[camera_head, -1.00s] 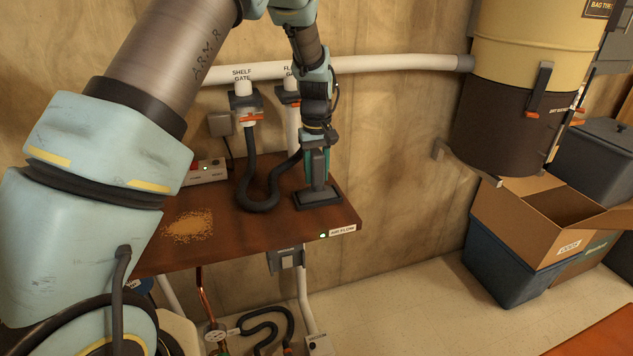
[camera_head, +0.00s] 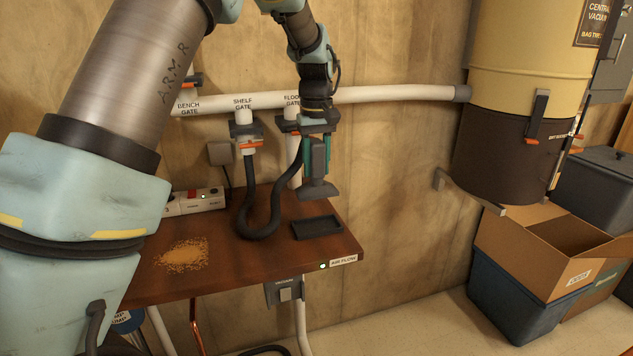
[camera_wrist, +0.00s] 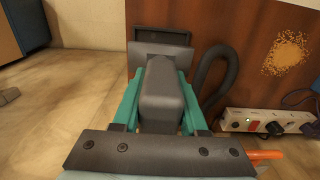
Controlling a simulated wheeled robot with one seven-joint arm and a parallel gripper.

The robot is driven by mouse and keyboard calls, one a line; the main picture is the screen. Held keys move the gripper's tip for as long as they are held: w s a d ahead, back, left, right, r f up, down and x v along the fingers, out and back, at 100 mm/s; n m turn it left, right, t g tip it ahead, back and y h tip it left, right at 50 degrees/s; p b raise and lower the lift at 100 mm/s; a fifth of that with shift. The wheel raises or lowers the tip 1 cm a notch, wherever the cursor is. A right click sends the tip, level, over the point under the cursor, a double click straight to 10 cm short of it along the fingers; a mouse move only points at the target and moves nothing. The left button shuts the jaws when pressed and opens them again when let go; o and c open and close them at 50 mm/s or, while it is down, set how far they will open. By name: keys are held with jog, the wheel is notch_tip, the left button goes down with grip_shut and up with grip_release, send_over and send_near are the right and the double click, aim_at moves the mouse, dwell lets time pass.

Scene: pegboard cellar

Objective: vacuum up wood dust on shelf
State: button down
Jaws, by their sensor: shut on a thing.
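A patch of tan wood dust (camera_head: 184,254) lies on the brown shelf (camera_head: 225,280), left of centre; it also shows in the wrist view (camera_wrist: 287,52). My gripper (camera_head: 316,135) is shut on the grey vacuum nozzle (camera_head: 318,165), between teal fingers in the wrist view (camera_wrist: 160,95). The nozzle hangs upright with its flat head down, above a black tray-like holder (camera_head: 317,228) on the shelf's right end, apart from it. A dark hose (camera_head: 247,205) loops from the shelf gate (camera_head: 245,130) over the shelf towards the nozzle.
A power strip (camera_head: 195,201) with a lit switch sits at the shelf's back left. An air flow label (camera_head: 343,260) with a green light is on the front edge. A central vacuum drum (camera_head: 520,100) hangs at right, above an open cardboard box (camera_head: 560,245).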

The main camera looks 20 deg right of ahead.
aim_at(316, 186)
dwell(0.4)
jog(key=shift+f+b, duration=1.5)
jog(key=shift+f, duration=1.4)
jog(key=w+a, duration=0.3)
jog(key=a, duration=1.2)
jog(key=w+a+b, duration=0.1)
jog(key=w+a, duration=0.3)
jog(key=a, duration=1.2)
jog(key=shift+a+f, duration=0.2)
jog(key=shift+a, duration=0.1)
jog(key=shift+f, duration=0.1)
jog(key=shift+f+b, duration=0.95)
jog(key=shift+f, duration=0.55)
jog(key=shift+s, duration=0.2)
jog(key=shift+s+a, duration=0.25)
jog(key=shift+s, duration=1.7)
jog(key=shift+s+a, duration=0.2)
jog(key=shift+s, duration=1.75)
